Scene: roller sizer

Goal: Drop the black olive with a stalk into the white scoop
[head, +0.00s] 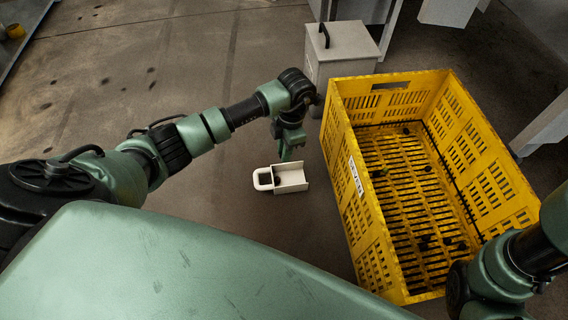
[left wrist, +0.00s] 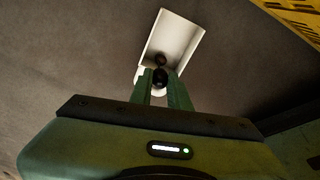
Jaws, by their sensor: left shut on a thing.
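The white scoop (head: 292,186) lies on the floor left of the yellow crate, its loop handle pointing left. It also shows beyond my fingertips in the left wrist view (left wrist: 178,35). My left gripper (head: 287,156) is above the scoop, pointing down. In the left wrist view its fingers (left wrist: 161,78) are shut on a black olive (left wrist: 160,79). A small dark round shape (left wrist: 160,60) shows just beyond it, against the scoop; I cannot tell whether it is another olive. A stalk cannot be made out. My right arm shows at the lower right, but its gripper jaws are not visible.
The yellow crate (head: 359,215) stands to the right, with several small dark olives (head: 425,240) on its slatted floor. A grey box (head: 342,50) with a black handle stands behind it. The floor (head: 235,165) left of the scoop is clear.

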